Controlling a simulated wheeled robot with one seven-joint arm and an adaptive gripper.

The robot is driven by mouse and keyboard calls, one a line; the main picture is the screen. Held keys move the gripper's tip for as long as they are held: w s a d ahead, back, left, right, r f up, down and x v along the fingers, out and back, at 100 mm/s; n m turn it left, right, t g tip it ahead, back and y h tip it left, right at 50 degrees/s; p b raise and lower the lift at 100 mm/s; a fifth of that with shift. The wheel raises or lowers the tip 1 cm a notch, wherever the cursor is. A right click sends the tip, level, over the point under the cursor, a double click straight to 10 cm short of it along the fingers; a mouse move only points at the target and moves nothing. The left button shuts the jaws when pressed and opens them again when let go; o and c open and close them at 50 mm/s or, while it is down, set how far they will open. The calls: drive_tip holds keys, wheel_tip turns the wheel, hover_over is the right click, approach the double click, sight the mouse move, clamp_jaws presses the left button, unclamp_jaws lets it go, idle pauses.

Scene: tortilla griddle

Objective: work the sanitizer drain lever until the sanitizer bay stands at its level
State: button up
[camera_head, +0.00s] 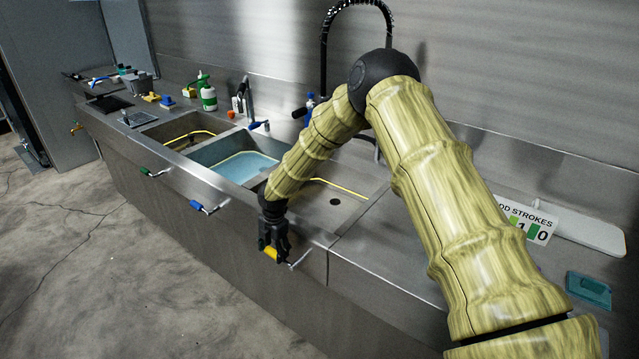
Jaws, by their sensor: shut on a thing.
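My gripper (273,243) is shut on the yellow-handled drain lever (270,254) at the front face of the steel sink, below the right bay. The metal rod of this lever sticks out to the right of my fingers. A blue-handled lever (197,207) and a green-handled lever (147,172) sit further left. No label shows which bay is the sanitizer.
The left bay (190,135) also has a yellow line. A sign (527,219) reading "DD STROKES", partly hidden, stands right of my arm. A teal block (589,290) lies at right. Open floor lies in front.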

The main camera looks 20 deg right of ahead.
drive_tip(key=shift+w+a+f, duration=0.1)
drive_tip(key=shift+f, duration=0.15)
drive_tip(key=o, duration=0.6)
drive_tip(key=shift+f+g, duration=0.15)
drive_tip(key=shift+g, duration=0.15)
drive_tip(key=shift+o, duration=0.2)
drive_tip(key=s+a, duration=0.2)
drive_tip(key=a, duration=0.1)
drive_tip(key=s+a, duration=0.1)
drive_tip(key=a, duration=0.1)
drive_tip(key=shift+s, duration=0.1)
